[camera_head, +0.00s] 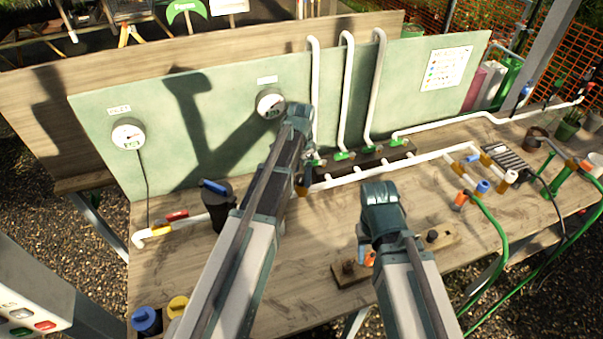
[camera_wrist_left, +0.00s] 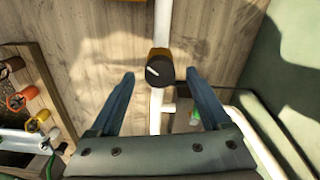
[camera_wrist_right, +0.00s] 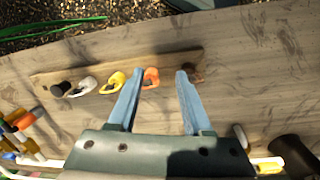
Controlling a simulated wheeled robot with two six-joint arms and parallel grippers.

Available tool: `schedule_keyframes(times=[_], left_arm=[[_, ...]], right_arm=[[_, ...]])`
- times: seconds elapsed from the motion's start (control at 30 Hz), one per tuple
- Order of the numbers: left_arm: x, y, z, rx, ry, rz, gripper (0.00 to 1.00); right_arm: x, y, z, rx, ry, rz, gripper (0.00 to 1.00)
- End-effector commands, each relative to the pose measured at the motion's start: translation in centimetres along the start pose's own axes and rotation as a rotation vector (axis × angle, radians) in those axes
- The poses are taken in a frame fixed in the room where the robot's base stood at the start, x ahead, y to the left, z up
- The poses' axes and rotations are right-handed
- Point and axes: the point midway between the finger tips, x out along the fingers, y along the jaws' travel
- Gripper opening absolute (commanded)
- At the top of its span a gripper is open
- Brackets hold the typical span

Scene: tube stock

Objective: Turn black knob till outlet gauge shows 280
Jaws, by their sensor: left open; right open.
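The black knob (camera_wrist_left: 160,70) has a white pointer line slanting up-left and sits on a white pipe in the left wrist view. My left gripper (camera_wrist_left: 159,76) is open, one finger on each side of the knob, with gaps visible. In the head view my left gripper (camera_head: 301,148) hides most of that spot. Two round white gauges, one at left (camera_head: 128,133) and one at centre (camera_head: 270,103), are on the green panel; their labels and readings are too small to read. My right gripper (camera_wrist_right: 158,78) is open and empty above the bench; it also shows in the head view (camera_head: 372,236).
A wooden strip (camera_wrist_right: 112,72) with coloured clips lies below my right gripper. White pipes (camera_head: 347,90) with green-handled valves rise behind my left gripper. A black cylinder with a blue top (camera_head: 219,207) stands left of my left arm. Bare bench lies around the strip.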

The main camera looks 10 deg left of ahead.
Motion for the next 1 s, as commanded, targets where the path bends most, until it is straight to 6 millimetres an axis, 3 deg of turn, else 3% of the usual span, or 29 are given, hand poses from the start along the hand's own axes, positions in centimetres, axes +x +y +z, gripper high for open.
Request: schedule_keyframes(times=[0.7,1.0], left_arm=[[-10.8,0.0,0.0,0.0,0.0,0.0,0.81],[-12.7,0.0,0.0,0.0,0.0,0.0,0.81]], right_arm=[[-10.8,1.0,0.6,0.014,0.0,-0.003,0.5],[-12.6,1.2,0.8,0.012,-0.001,-0.003,0.5]])
